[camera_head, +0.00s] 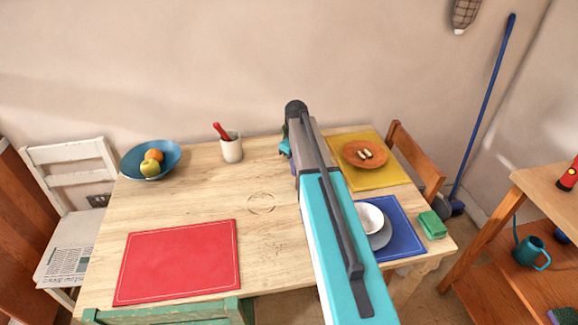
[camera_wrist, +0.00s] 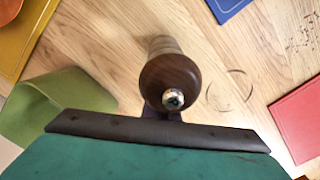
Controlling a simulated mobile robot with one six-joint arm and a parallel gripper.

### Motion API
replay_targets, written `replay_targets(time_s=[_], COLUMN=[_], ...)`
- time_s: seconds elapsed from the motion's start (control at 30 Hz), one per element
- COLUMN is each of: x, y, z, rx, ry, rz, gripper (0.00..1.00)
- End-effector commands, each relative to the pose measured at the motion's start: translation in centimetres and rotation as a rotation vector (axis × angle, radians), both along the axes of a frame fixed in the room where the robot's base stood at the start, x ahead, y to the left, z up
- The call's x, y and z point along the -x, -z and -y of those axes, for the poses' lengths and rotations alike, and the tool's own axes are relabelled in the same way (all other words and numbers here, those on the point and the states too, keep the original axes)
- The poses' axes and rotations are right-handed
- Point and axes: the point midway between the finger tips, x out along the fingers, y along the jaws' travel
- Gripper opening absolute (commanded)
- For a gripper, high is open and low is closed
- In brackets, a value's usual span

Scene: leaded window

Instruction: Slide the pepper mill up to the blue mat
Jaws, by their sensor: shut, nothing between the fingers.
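The pepper mill (camera_wrist: 168,78) stands in the wrist view, dark brown with a metal knob on top, seen from above. In the head view it is hidden behind my arm. My gripper (camera_wrist: 163,115) is shut and empty, close beside the mill; I cannot tell whether they touch. The blue mat (camera_head: 402,215) lies at the table's front right in the head view, with a white bowl (camera_head: 369,218) and a grey plate (camera_head: 381,238) on it. A corner of the mat shows at the top of the wrist view (camera_wrist: 226,8), with bare wood between it and the mill.
An olive-green curved object (camera_wrist: 40,105) stands near the mill. A yellow mat (camera_head: 385,182) bears an orange plate (camera_head: 352,155). A green sponge (camera_head: 432,225) is right of the blue mat. A red mat (camera_head: 180,262), a blue fruit bowl (camera_head: 131,165) and a white cup (camera_head: 231,149) are left.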

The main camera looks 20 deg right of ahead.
Motion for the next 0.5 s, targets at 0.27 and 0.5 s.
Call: replay_targets(time_s=[0.27, 0.5], x=[3.6, 6.3], y=[0.0, 0.0], z=[1.8, 3.3], rx=[0.000, 0.000], ry=[0.001, 0.001], rz=[0.000, 0.000], gripper=[0.00, 0.00])
